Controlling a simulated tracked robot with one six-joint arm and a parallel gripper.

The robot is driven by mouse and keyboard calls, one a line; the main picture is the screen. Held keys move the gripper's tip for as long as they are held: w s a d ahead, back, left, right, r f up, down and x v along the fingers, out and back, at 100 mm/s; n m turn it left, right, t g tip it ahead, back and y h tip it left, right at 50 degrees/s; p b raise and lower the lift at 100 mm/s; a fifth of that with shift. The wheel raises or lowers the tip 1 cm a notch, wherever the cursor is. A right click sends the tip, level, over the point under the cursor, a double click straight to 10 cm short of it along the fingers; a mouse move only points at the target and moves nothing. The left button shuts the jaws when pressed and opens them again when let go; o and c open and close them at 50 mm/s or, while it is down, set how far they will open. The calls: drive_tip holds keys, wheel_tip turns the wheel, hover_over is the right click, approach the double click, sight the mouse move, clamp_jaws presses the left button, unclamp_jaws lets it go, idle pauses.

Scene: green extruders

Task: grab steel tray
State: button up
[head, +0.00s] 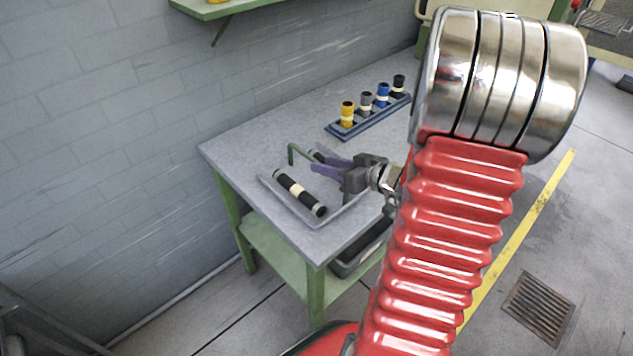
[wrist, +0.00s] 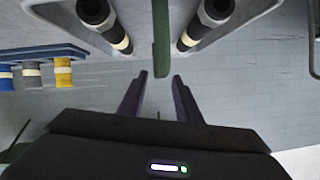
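The grey steel tray (head: 331,214) rests near the front left of the workbench. It also shows at the top of the wrist view (wrist: 246,20). A green handle (head: 291,153) rises over it and also shows in the wrist view (wrist: 161,40). Two black rolls with pale bands lie in the tray, one (head: 299,192) in clear view and one partly hidden by my gripper. My gripper (head: 318,165) is over the tray, beside the handle. In the wrist view its fingers (wrist: 161,77) are apart, with the handle showing between the tips. Contact cannot be told.
A blue rack (head: 340,131) with yellow, grey, blue and black cylinders stands at the back of the workbench (head: 240,150). A dark bin (head: 358,255) sits on the lower shelf. A brick wall is behind, with a green shelf (head: 235,10) above.

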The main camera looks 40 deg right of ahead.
sight(315, 160)
drive_tip(key=shift+w, duration=0.1)
drive_tip(key=shift+d+x, duration=0.2)
drive_tip(key=shift+x, duration=2.3)
drive_tip(key=shift+c, duration=0.3)
clamp_jaws()
